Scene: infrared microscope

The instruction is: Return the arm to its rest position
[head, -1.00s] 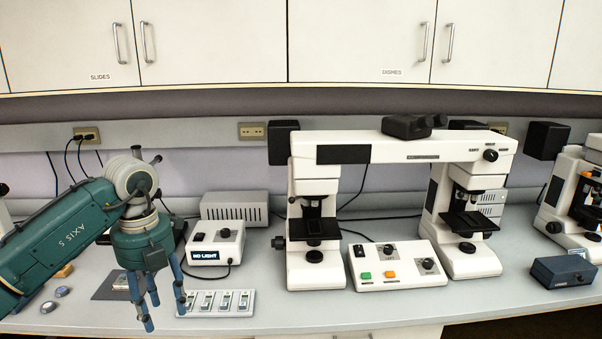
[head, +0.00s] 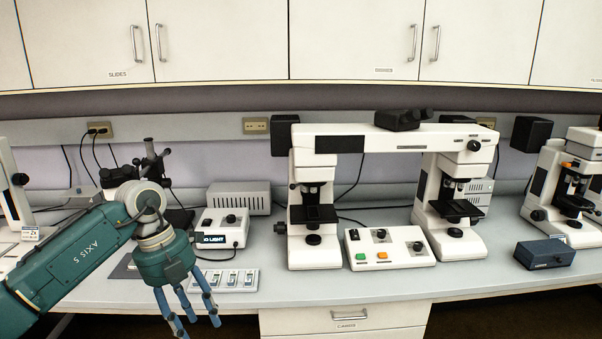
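My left arm, a teal arm marked "AXIS 5", comes in from the left in the head view. Its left gripper (head: 191,316) hangs downward at the front edge of the bench, with blue-grey fingers spread apart and nothing seen between them. The gripper is in front of the slide tray (head: 249,287) and to its left, and the arm hides part of the bench behind it. My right gripper is not in view.
The double microscope (head: 310,257) stands mid-bench, with a control box (head: 408,251) between its columns. A "NO LIGHT" box (head: 228,219) is behind the tray. A blue box (head: 543,254) is at right. The front bench strip (head: 330,285) is clear.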

